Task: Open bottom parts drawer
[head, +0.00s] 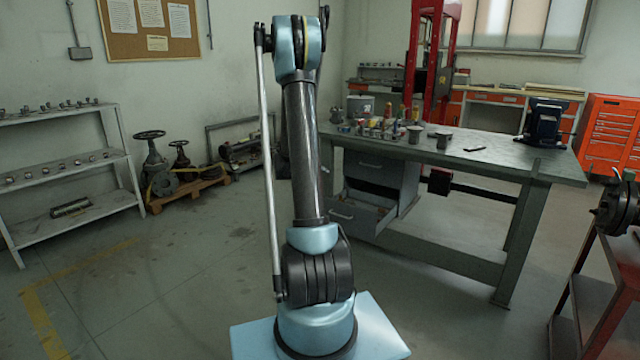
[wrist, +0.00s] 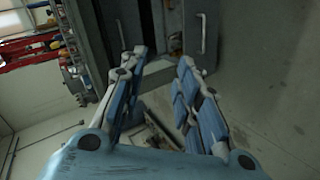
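Under the grey-green workbench is a grey drawer unit. Its upper drawer (head: 371,172) looks shut. The bottom parts drawer (head: 343,216) stands pulled out, with its handle on the front and its inside partly showing. In the wrist view, which is turned sideways, the bottom drawer's front (wrist: 207,14) has a pale bar handle (wrist: 203,34), with a dark gap beside it. My gripper (wrist: 162,60) has its blue fingers spread with nothing between them, close to the drawer unit. I cannot tell whether a fingertip touches the drawer. My arm hides the gripper in the head view.
The workbench top (head: 500,161) carries cans, bottles and a dark blue vise (head: 543,124). A bench leg (head: 522,235) stands at the right. A metal shelf (head: 75,160) and valves on a pallet (head: 185,188) are at the left. The floor between is clear.

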